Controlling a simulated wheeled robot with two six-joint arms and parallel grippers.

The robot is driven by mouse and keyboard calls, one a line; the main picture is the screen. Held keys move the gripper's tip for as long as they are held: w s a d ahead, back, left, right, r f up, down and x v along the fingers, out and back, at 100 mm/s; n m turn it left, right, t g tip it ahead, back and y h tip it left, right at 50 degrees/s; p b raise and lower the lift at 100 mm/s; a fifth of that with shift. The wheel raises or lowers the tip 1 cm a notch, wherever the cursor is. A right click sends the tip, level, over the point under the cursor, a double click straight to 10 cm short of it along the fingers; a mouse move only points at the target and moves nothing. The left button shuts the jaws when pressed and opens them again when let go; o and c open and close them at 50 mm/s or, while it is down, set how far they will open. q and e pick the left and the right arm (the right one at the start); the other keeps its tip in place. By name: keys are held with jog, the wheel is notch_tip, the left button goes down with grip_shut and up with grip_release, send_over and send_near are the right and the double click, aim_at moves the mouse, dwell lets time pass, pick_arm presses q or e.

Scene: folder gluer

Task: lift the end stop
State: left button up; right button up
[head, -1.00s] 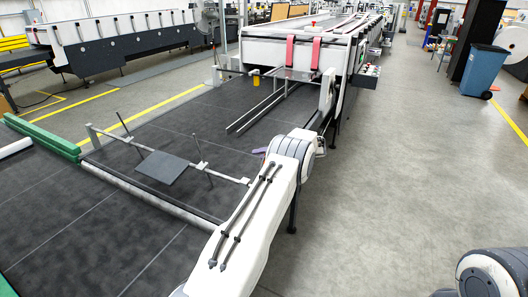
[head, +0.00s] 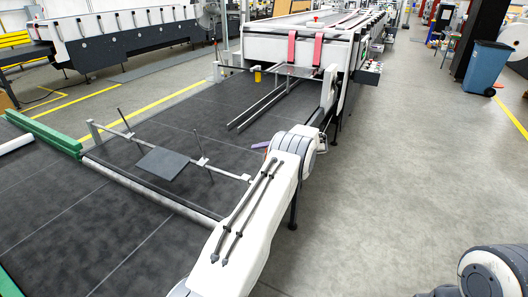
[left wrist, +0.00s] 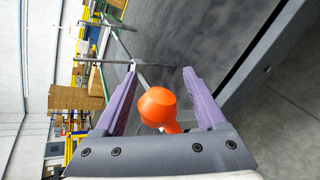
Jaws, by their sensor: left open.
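The end stop (head: 228,173) is a thin grey bar across the dark belt, with upright rods and a flat grey plate (head: 163,163) on it. In the left wrist view an orange knob (left wrist: 157,106) sits between the purple fingers of my left gripper (left wrist: 160,72), near their base. The fingers are spread, with gaps beside the knob. The bar (left wrist: 125,45) runs away beyond the fingertips. In the head view only a bit of my left gripper (head: 261,144) shows at the bar's right end; my arm hides the knob. My right gripper is out of view.
The dark belt (head: 120,220) spreads left of my arm, with a green rail (head: 45,134) at its left side. The white machine (head: 290,47) stands behind. Grey floor (head: 400,150) on the right is clear, up to a blue bin (head: 483,68).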

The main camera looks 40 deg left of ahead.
pick_arm(q)
jog(key=b+v, duration=0.4)
jog(key=v, duration=0.6)
jog(key=shift+d, duration=0.2)
jog(key=shift+r, duration=0.1)
